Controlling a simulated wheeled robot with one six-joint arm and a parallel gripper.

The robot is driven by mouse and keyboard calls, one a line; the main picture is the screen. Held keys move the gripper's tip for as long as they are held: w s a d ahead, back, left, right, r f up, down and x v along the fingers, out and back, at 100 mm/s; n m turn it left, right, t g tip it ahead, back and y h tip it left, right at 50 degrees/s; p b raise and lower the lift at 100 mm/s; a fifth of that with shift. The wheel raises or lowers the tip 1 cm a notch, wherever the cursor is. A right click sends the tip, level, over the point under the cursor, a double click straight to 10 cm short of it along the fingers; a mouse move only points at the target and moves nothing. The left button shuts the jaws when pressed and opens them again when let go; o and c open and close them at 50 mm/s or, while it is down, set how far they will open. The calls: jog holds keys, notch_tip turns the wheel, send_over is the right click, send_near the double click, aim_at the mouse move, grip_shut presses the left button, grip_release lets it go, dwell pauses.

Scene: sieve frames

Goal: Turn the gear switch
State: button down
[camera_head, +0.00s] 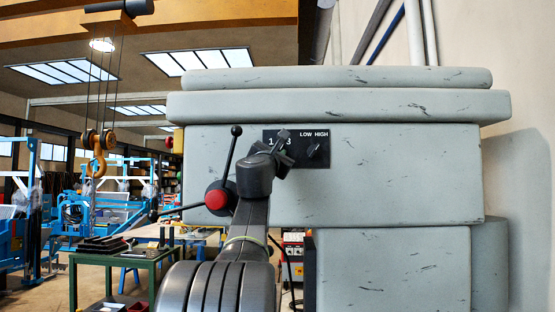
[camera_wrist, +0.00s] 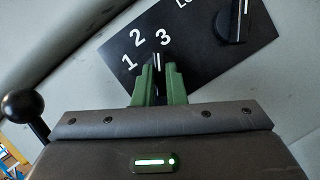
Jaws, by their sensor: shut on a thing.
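The gear switch (camera_wrist: 157,62) is a dark knob with a white pointer line, on a black panel (camera_wrist: 203,55) marked 1, 2 and 3. In the wrist view its pointer lies nearest the 3, a little to the 2 side. My gripper (camera_wrist: 160,80) has its green fingers shut on this knob, one on each side; they hide most of it. In the head view the panel (camera_head: 324,160) is on the front of a grey machine, and my gripper (camera_head: 283,138) is against its left part, covering the switch and the 2.
A second knob (camera_head: 314,151), under LOW HIGH, is just right of my gripper. A lever with a black ball (camera_head: 236,131) and a red hub (camera_head: 216,199) stands close to the left of my arm. The grey machine body (camera_head: 400,175) fills the right.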

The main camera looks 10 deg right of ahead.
jog(key=shift+s+d+n+t+y, duration=0.2)
jog(key=shift+n+y, duration=1.55)
jog(key=shift+n, duration=2)
jog(key=shift+w+d+n+t+y, duration=0.15)
jog(key=shift+n+t+y, duration=0.2)
jog(key=shift+n+y, duration=2.4)
jog(key=shift+s+d+n+t+y, duration=0.2)
jog(key=shift+n+y, duration=0.6)
jog(key=shift+n, duration=3.9)
jog(key=shift+w+a+n, duration=0.15)
jog(key=shift+n, duration=0.15)
jog(key=c, duration=1.5)
grip_release()
